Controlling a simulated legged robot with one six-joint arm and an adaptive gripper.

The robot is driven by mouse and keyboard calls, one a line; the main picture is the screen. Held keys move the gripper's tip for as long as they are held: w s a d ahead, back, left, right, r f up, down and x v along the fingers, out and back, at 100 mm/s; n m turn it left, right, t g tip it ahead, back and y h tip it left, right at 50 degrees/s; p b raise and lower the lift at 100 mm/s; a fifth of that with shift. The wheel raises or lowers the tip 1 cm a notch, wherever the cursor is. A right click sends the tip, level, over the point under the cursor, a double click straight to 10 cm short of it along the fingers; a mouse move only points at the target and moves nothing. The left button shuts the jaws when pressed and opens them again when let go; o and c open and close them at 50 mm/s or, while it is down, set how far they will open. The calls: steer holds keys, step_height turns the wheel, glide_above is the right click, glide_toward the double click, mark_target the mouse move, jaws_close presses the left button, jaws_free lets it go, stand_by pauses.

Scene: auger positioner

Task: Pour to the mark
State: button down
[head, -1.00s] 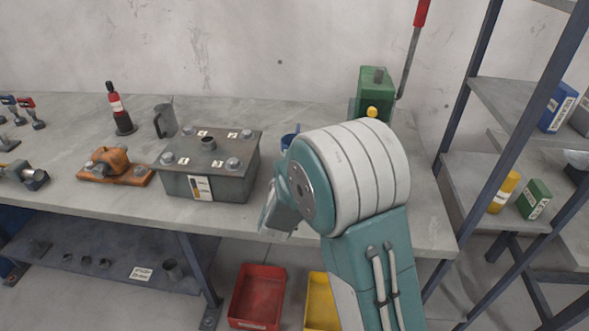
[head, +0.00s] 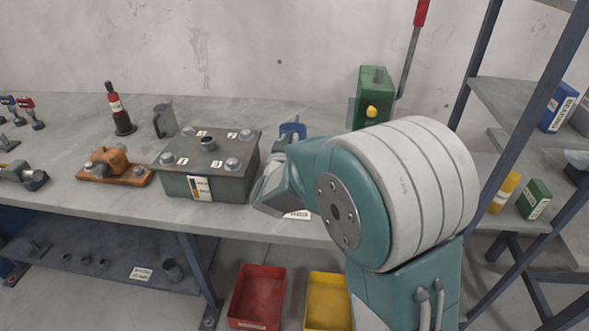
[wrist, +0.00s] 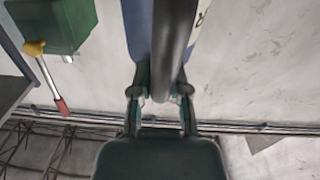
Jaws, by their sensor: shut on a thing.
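My gripper (wrist: 160,95) is shut on a dark grey bar, which looks like the handle of a blue container (wrist: 138,28). In the head view a blue piece of it (head: 292,130) shows beyond my wrist; its opening, its contents and my fingers are hidden there. A grey metal box (head: 220,174) stands on the bench to the left of my wrist. It has an open round neck (head: 208,143) on its lid and bolts at the corners. A narrow gauge with a label (head: 199,188) is on its front; the level cannot be read.
A grey metal jug (head: 165,121) and a red-and-black bottle (head: 118,107) stand behind the box. An orange part (head: 108,161) lies left. A green unit (head: 372,90) with a red-tipped lever stands behind my arm. Red (head: 257,295) and yellow (head: 327,299) bins sit below.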

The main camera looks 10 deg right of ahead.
steer(key=shift+r, duration=3.1)
